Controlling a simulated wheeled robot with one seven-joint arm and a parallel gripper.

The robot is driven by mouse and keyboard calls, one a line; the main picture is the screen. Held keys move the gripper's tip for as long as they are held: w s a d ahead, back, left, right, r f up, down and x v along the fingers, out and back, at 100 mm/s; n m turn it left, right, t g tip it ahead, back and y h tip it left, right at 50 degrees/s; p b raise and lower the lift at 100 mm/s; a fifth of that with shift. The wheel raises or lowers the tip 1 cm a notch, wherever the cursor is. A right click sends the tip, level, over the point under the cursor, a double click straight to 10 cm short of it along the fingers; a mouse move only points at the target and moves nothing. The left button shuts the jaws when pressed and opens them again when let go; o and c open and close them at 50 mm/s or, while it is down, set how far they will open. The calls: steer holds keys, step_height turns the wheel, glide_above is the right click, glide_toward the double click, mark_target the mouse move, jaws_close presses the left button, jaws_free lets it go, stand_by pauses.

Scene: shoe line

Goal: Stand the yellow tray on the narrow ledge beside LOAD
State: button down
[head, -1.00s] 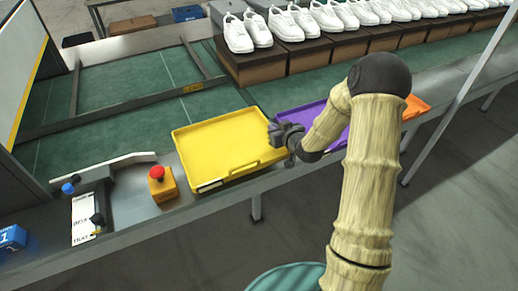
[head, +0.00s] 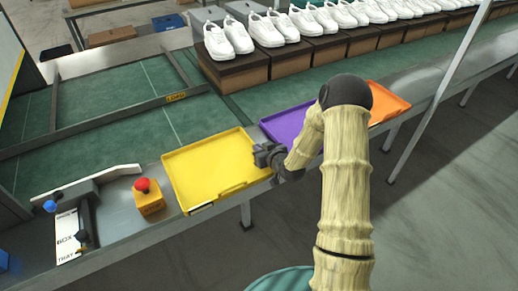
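The yellow tray (head: 215,170) lies flat-looking at the front edge of the line, partly over the metal ledge (head: 125,218) and the green belt. My gripper (head: 264,158) is at the tray's right rim. Its fingers seem to be around that rim, but they are small and partly hidden, so I cannot tell how firmly they close. The LOAD label (head: 176,97) is on a dark bar across the belt, behind the tray.
A purple tray (head: 285,128) and an orange tray (head: 388,100) lie to the right, partly behind my arm. A red stop button on a yellow box (head: 148,195) stands just left of the yellow tray. White shoes on brown boxes (head: 240,68) line the back.

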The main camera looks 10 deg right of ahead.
steer(key=shift+f, duration=0.1)
steer(key=c, duration=1.6)
jaws_free()
steer(key=v, duration=1.2)
